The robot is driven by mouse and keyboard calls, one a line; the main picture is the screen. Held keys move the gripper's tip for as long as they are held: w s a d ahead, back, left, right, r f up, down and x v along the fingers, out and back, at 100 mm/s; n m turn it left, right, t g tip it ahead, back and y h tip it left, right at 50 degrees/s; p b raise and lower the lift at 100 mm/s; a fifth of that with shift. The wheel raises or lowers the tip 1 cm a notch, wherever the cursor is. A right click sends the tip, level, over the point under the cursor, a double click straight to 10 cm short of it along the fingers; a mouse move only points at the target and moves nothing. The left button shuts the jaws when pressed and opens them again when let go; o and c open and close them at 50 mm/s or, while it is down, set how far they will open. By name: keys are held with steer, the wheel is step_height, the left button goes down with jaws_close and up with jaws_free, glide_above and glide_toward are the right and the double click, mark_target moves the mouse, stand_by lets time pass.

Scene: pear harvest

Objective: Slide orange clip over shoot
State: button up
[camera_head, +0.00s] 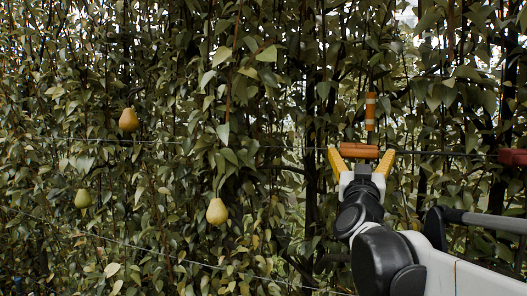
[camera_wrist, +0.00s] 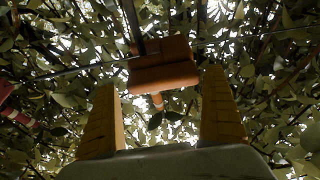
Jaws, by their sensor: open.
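An orange clip (camera_head: 359,150) sits at the trellis wire, between and just beyond the fingertips of my gripper (camera_head: 361,155). In the wrist view the orange clip (camera_wrist: 163,72) is a block ahead of the two yellow fingers of my gripper (camera_wrist: 160,85), with gaps at both sides. A dark stem (camera_wrist: 132,22) meets its upper left edge; I cannot tell whether the clip is around it. My gripper is open and appears empty.
A wire (camera_head: 270,147) runs across the foliage. A red piece (camera_head: 512,157) is at the right edge. Leaves surround the clip.

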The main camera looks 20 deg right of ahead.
steer(key=v, duration=1)
steer(key=shift+s+a, duration=0.15)
steer(key=shift+s, duration=0.2)
steer(key=shift+f, duration=0.1)
steer(key=a+f+n+g+y+b, duration=0.1)
steer(key=a+f+n+y+b, duration=0.45)
steer(key=f, duration=0.75)
steer(key=a+f+g+y+b, duration=0.1)
steer(key=a+f+y+b, duration=0.3)
steer(key=f+b, duration=0.7)
steer(key=a+f+n+g+y+b, duration=0.15)
steer(key=a+f+y+b, duration=0.35)
steer(key=f, duration=1)
steer(key=s+f+g+h+b, duration=0.1)
steer(key=s+f+g+b, duration=0.3)
steer(key=f, duration=1.2)
steer(key=s+a+f+g+h+b, duration=0.1)
steer(key=s+f+g+b, duration=0.3)
steer(key=s+f+b, duration=0.6)
step_height(320, 180, down, 6)
steer(key=shift+s+a+r, duration=0.1)
steer(key=shift+s+a, duration=0.05)
steer(key=shift+a, duration=0.1)
